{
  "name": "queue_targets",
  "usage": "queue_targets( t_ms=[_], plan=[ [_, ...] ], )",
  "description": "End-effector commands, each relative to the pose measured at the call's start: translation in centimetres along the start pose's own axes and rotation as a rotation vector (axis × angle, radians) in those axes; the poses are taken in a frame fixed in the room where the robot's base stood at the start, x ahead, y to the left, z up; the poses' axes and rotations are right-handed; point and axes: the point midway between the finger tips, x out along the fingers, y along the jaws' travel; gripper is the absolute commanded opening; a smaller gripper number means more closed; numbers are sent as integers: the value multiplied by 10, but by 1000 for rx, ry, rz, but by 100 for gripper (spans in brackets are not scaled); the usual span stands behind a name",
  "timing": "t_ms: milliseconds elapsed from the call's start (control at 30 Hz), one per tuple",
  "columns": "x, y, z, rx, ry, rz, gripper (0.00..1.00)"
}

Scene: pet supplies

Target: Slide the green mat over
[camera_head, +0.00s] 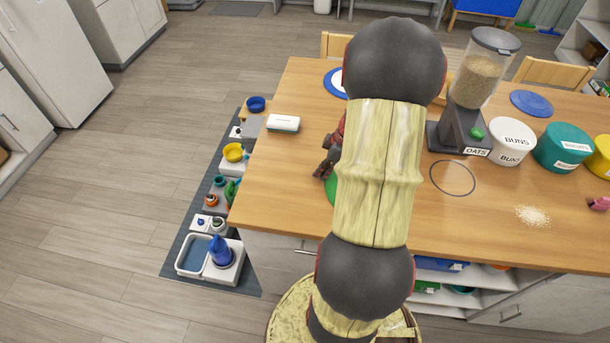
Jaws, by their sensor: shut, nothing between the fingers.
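A small strip of the green mat (331,191) shows on the wooden table, left of my arm. The rest of it is hidden behind my arm. My gripper (323,173) is partly visible at the left edge of the arm, low over the table beside the green strip. It is shut, with nothing seen in it. Whether it touches the mat cannot be told.
A white box (283,123) lies near the table's left edge. A dispenser of oats (476,95), a white tub marked buns (511,141) and a teal tub (562,147) stand to the right. Spilled crumbs (532,215) lie near the front. Table wood is clear at front left.

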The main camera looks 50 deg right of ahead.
Motion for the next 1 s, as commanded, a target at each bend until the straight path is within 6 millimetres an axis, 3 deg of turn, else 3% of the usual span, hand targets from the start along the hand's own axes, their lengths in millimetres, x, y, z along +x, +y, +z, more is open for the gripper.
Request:
queue_targets(
  t_ms=[33, 600, 800, 1000],
  plan=[
    [0, 1, 15, 6, 0, 6, 0],
    [-50, 0, 149, 5, -1, 3, 0],
    [-62, 0, 177, 3, 0, 2, 0],
    [-64, 0, 181, -1, 0, 0, 0]
  ],
)
